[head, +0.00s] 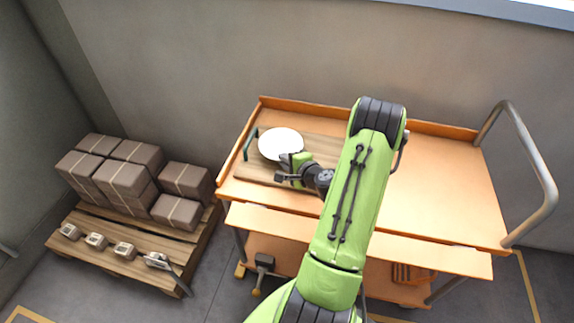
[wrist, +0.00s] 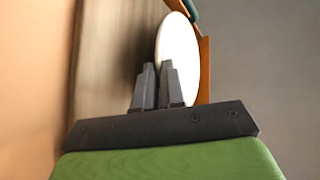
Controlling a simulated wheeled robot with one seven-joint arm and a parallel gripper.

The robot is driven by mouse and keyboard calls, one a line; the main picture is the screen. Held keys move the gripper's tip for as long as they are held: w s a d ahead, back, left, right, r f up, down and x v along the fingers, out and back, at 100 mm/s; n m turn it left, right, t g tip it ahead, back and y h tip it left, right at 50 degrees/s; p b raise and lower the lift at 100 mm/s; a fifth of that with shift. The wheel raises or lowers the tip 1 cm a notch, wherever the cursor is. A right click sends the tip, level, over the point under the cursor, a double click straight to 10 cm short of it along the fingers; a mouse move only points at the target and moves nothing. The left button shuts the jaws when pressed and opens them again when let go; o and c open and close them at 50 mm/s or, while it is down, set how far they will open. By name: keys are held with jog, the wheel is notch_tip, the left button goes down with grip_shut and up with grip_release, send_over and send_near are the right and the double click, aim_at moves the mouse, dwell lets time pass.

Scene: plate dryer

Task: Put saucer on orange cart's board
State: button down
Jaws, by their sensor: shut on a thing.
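The white saucer (head: 281,144) is over the left end of the wooden board (head: 322,150) on the orange cart (head: 440,178). My gripper (head: 290,170) is at the saucer's near edge and is shut on it. In the wrist view, the two dark fingers (wrist: 157,86) meet the rim of the saucer (wrist: 179,58), with the board (wrist: 115,60) beside it. The saucer looks roughly level and close to the board; I cannot tell whether it touches it. The fingertips are partly hidden by the saucer and the finger bodies.
A green handle (head: 250,144) stands at the board's left end. The cart has a low raised rim at the back and left, and a grey push rail (head: 540,180) at right. The cart top right of my arm is clear. A pallet of boxes (head: 125,180) stands at left.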

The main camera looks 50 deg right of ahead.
jog(key=shift+f, duration=0.3)
jog(key=shift+f, duration=0.15)
jog(key=c, duration=1.4)
grip_release()
jog(key=shift+c, duration=0.2)
